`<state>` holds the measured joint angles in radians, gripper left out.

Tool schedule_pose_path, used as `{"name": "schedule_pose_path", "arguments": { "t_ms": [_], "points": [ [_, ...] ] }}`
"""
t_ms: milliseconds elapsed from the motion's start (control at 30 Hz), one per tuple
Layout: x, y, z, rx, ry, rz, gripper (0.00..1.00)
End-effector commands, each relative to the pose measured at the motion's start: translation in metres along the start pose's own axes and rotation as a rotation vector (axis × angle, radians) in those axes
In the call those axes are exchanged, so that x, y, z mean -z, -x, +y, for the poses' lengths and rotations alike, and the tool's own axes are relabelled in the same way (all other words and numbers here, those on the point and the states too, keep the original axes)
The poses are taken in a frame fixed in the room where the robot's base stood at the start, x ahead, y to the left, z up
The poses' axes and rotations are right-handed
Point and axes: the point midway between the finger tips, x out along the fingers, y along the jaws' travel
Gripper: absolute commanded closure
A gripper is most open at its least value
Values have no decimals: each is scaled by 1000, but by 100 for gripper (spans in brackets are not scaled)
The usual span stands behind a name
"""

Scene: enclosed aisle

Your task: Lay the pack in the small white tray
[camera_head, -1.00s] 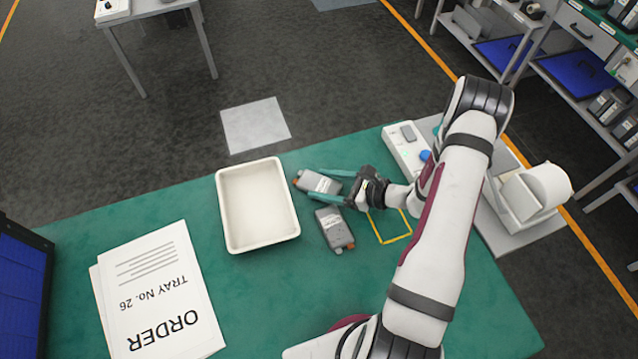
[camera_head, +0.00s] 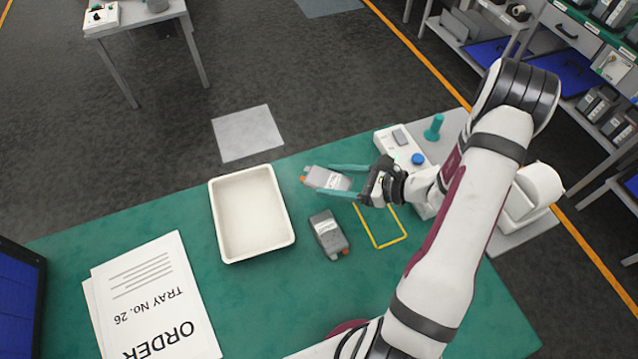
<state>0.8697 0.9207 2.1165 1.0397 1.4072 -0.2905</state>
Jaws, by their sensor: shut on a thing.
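The small white tray (camera_head: 286,240) lies empty on the green table, left of my gripper. My gripper (camera_head: 328,180) has its teal fingers around a grey pack (camera_head: 326,178) with an orange end, to the right of the tray's upper right corner. The held pack looks a little above the table, but its exact height is hard to tell. A second grey pack (camera_head: 328,234) with an orange spot lies on the table between the tray and the yellow outlined square.
Order sheets (camera_head: 150,300) lie left of the tray. A yellow outline (camera_head: 381,246) marks the table right of the second pack. A white device with a blue button (camera_head: 417,158) stands behind my wrist. Bare green table lies in front of the tray.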

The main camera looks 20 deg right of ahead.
Motion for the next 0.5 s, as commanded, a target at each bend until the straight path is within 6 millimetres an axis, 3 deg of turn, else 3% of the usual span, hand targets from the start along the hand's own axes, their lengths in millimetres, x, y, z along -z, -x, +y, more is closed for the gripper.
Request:
{"name": "schedule_pose_path", "arguments": {
  "t_ms": [100, 233, 333, 500],
  "points": [
    [-5, 35, -3, 7, 0, 0, 100],
    [-10, 67, -5, 4, 1, 2, 100],
    [-12, 82, -5, 3, 0, 0, 100],
    [-15, 90, -6, -1, 0, 1, 100]
  ]
}}
